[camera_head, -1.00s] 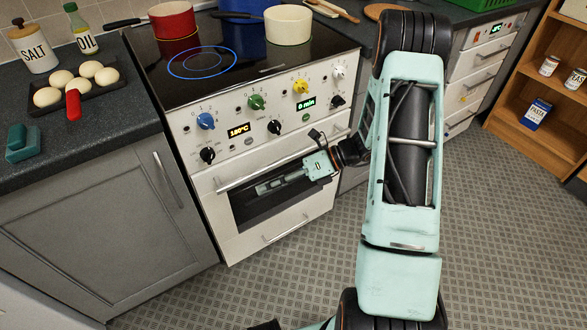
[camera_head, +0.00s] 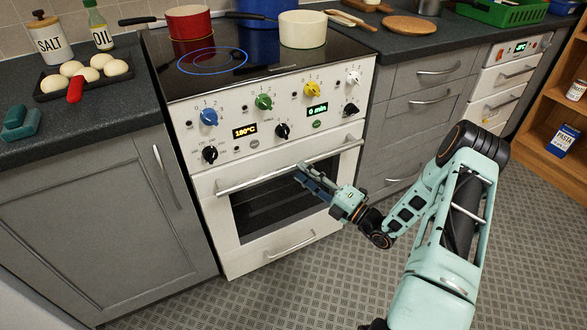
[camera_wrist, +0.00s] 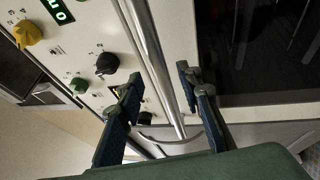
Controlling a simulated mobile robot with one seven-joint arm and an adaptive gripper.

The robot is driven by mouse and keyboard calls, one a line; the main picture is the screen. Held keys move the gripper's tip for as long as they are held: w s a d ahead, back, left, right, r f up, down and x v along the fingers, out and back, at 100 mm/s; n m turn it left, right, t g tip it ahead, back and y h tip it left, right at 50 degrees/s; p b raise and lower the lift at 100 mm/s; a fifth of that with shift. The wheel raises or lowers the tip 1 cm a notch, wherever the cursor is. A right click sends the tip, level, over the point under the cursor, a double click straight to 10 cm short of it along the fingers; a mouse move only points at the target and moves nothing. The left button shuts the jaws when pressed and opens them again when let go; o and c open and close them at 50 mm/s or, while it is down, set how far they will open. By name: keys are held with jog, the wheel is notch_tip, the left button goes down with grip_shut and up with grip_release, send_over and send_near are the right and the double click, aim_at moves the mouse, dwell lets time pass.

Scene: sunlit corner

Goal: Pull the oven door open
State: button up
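The white oven (camera_head: 190,185) has a door with a dark window (camera_head: 270,208), and the door looks shut. A long metal handle (camera_head: 245,181) runs across the top of the door. My gripper (camera_head: 303,174) is at the right half of this handle, pointing up and left in the head view. In the wrist view, my gripper (camera_wrist: 162,78) is open, with its two dark blue fingers apart. The handle bar (camera_wrist: 148,40) passes between the fingers in that picture. I cannot tell whether either finger touches it.
Control knobs such as the yellow one (camera_head: 312,89) sit just above the handle. A lower drawer handle (camera_head: 290,246) is beneath the door. Grey cabinets flank the oven. The patterned floor (camera_head: 240,300) in front is clear. Pots, including a red one (camera_head: 188,22), stand on the hob.

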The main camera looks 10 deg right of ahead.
aim_at(293, 166)
jog(key=shift+b+x, duration=0.35)
jog(key=shift+x, duration=1.95)
jog(key=shift+c, duration=0.2)
grip_shut()
